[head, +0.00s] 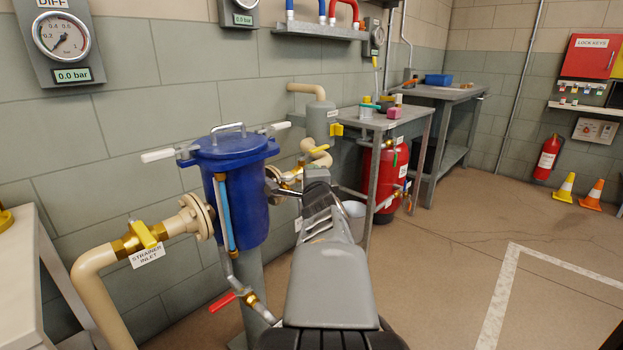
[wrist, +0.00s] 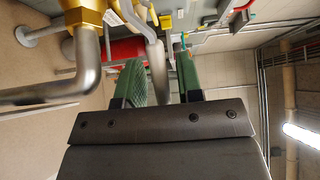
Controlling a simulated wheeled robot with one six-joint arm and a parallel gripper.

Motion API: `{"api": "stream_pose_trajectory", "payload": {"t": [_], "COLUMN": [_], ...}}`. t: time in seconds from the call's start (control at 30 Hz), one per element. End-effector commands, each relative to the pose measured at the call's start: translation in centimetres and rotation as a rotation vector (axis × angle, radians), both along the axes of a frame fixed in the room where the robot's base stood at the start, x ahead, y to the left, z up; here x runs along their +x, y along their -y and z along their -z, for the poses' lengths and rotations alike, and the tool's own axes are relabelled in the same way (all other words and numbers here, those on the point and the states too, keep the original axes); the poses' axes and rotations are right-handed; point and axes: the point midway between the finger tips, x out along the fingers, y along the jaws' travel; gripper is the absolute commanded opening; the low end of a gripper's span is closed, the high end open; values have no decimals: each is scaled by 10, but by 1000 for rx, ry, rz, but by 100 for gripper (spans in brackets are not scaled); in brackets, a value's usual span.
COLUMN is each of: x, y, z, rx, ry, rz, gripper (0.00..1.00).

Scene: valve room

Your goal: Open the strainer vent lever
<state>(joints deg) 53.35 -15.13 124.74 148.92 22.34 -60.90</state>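The blue strainer (head: 236,190) stands left of centre in the head view, with a bolted lid and two white-handled levers, one on the left (head: 157,155) and one on the right (head: 280,127). I cannot tell which part is the vent lever. In the wrist view my gripper (wrist: 165,70) has two green-padded fingers standing apart. A grey bent bar (wrist: 157,68) shows in the gap between them, with space visible beside it. A brass fitting (wrist: 84,14) with a grey elbow pipe (wrist: 65,88) lies left of the fingers. In the head view my arm hides the fingertips.
A brass inlet valve (head: 147,235) on a beige pipe and a red-handled lever (head: 222,301) are close to the strainer. A red tank (head: 385,178) stands under a workbench (head: 385,122) behind my arm.

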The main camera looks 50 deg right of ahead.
Motion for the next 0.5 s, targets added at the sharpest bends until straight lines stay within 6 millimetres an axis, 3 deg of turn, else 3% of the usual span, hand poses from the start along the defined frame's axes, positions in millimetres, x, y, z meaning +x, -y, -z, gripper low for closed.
{"api": "stream_pose_trajectory", "payload": {"t": [0.3, 0.5], "x": [0, -19], "y": [-2, -17], "z": [-1, -3], "rx": [-1, -3], "ry": [1, 2], "rz": [-3, 0], "gripper": [39, 39]}}
